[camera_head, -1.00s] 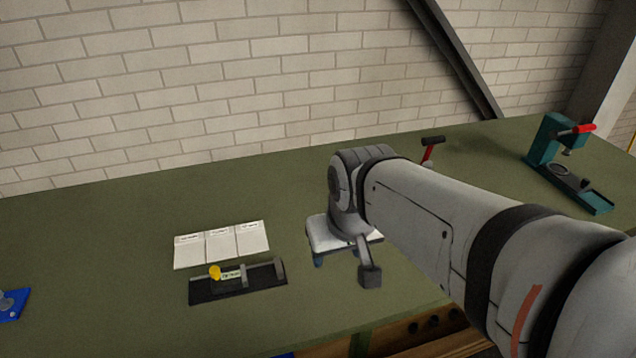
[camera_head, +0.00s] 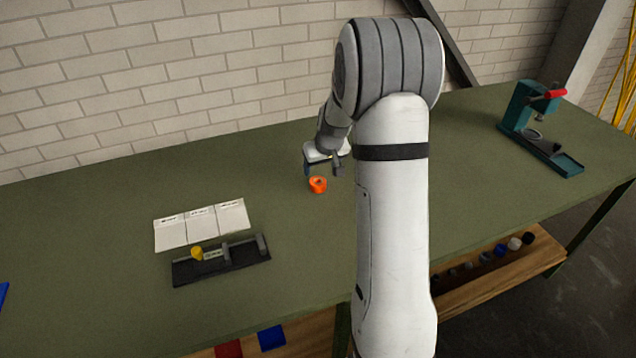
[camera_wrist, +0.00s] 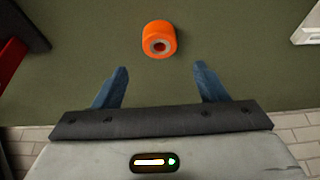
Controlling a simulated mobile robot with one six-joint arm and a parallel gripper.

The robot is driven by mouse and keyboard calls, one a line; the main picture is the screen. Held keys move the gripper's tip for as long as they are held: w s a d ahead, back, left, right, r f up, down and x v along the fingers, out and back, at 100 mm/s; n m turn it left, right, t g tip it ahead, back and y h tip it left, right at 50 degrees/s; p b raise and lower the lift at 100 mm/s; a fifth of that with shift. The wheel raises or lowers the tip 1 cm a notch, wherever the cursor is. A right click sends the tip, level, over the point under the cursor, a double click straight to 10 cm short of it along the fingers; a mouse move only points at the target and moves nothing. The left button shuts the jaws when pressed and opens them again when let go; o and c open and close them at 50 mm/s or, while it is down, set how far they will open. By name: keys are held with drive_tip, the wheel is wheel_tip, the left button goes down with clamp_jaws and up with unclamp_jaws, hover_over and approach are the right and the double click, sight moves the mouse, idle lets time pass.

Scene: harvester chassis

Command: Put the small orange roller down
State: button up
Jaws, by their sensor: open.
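The small orange roller (camera_head: 317,185) rests on the green bench top, just in front of my gripper in the head view. In the wrist view the roller (camera_wrist: 159,39) lies beyond my fingertips, between their lines, with its pale hub and dark bore showing. My gripper (camera_wrist: 157,72) is open and empty, its two blue fingers spread and apart from the roller. In the head view my gripper (camera_head: 322,168) is small and partly hidden by my own wrist.
A black fixture (camera_head: 221,262) with a yellow knob stands left on the bench (camera_head: 100,240), before three white cards (camera_head: 201,226). A teal press (camera_head: 540,130) with a red handle stands far right. In the wrist view a red object (camera_wrist: 10,58) shows at left. The bench around the roller is clear.

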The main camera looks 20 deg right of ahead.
sight(319, 180)
drive_tip(key=x, duration=0.2)
drive_tip(key=p+x, duration=0.1)
drive_tip(key=x, duration=0.2)
drive_tip(key=p+x, duration=0.1)
drive_tip(key=x, duration=0.1)
drive_tip(key=shift+s+f, duration=0.3)
drive_tip(key=shift+f, duration=0.15)
drive_tip(key=c, duration=1.2)
drive_tip(key=shift+o, duration=0.2)
drive_tip(key=shift+r, duration=0.15)
